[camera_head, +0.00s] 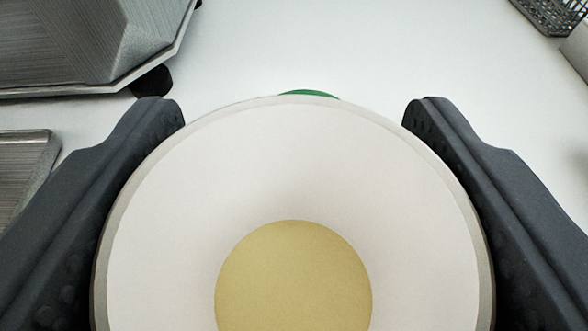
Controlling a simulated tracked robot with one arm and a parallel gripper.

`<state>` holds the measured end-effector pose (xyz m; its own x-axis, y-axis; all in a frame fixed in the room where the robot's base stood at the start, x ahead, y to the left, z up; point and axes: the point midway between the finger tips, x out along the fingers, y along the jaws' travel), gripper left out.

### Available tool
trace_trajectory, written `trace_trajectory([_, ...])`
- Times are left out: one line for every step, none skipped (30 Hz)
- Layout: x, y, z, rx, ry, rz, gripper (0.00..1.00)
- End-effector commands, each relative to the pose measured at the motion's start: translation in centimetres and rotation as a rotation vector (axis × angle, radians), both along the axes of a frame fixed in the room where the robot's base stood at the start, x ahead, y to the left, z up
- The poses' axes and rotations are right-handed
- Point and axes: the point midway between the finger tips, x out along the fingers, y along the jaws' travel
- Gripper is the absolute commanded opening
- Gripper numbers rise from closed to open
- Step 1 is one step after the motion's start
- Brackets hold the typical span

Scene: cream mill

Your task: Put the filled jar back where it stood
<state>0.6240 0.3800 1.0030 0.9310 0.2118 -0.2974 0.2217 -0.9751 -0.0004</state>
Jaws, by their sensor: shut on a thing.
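The jar (290,165) fills the lower middle of the view, seen from above into its open mouth. It is white inside with a grey rim, and a pale yellow content (293,275) shows at the bottom. My gripper (294,115) is shut on the jar, with one dark finger along its left side and one along its right. The jar's outer walls and base are hidden, so I cannot tell whether it touches the surface below.
A white surface (300,45) lies beyond the jar, mostly clear. A green thing (308,93) peeks out behind the far rim. A grey metal machine (90,40) with a black foot stands at upper left, a metal tray (25,165) below it. A dark mesh basket (555,12) is at upper right.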

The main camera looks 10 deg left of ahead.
Motion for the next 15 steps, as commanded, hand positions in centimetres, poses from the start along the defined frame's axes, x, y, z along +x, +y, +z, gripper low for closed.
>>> trace_trajectory([-0.1, 0.0, -0.9, -0.003, 0.004, 0.001, 0.39])
trace_trajectory([-0.1, 0.0, -1.3, -0.003, 0.005, 0.002, 0.39])
trace_trajectory([-0.1, 0.0, -1.8, -0.003, 0.004, 0.001, 0.39])
trace_trajectory([-0.1, 0.0, -2.2, -0.002, 0.004, -0.001, 0.39])
trace_trajectory([-0.1, -0.1, -2.4, -0.002, 0.003, -0.001, 0.39])
trace_trajectory([-0.1, 0.0, -2.6, -0.001, 0.001, -0.001, 0.39])
trace_trajectory([0.0, 0.0, -2.7, 0.0, 0.0, 0.0, 0.39])
trace_trajectory([0.0, 0.0, -2.7, 0.0, -0.001, 0.0, 0.39])
trace_trajectory([0.0, 0.0, -2.7, 0.0, -0.001, 0.0, 0.39])
trace_trajectory([0.0, 0.0, -2.6, 0.0, -0.001, 0.0, 0.39])
trace_trajectory([-0.1, 0.0, -2.6, 0.0, -0.001, 0.0, 0.39])
trace_trajectory([-0.1, 0.0, -2.6, 0.0, -0.001, 0.0, 0.39])
trace_trajectory([-0.1, 0.0, -2.6, 0.0, -0.001, 0.0, 0.39])
trace_trajectory([-0.1, 0.0, -2.7, 0.0, -0.001, 0.0, 0.39])
trace_trajectory([-0.1, 0.0, -2.8, 0.0, -0.001, 0.0, 0.39])
